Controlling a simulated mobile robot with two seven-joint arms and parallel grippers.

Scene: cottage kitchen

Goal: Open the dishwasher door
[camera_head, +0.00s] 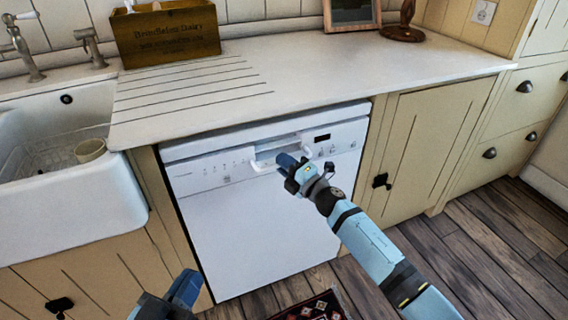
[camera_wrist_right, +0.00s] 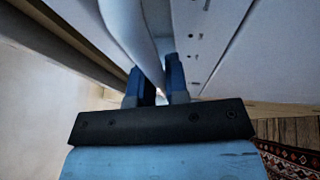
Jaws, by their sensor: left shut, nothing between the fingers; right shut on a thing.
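The white dishwasher (camera_head: 262,225) stands under the counter, and its door looks shut or nearly shut. Its handle (camera_head: 262,165) is at the top middle of the front. My right gripper (camera_head: 286,163) is at the handle, reaching in from the lower right. In the right wrist view its blue fingers (camera_wrist_right: 156,88) are closed around the white handle bar (camera_wrist_right: 138,40). The handle's middle is partly hidden by the gripper in the head view. My left gripper (camera_head: 180,290) is low at the bottom edge, in front of the cabinet beside the dishwasher, shut and empty.
A white sink (camera_head: 70,215) with a cup (camera_head: 90,150) is at the left. The counter (camera_head: 300,75) above holds a wooden box (camera_head: 165,35). A cabinet door (camera_head: 425,150) is right of the dishwasher. A patterned rug (camera_head: 312,308) lies on the wooden floor in front.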

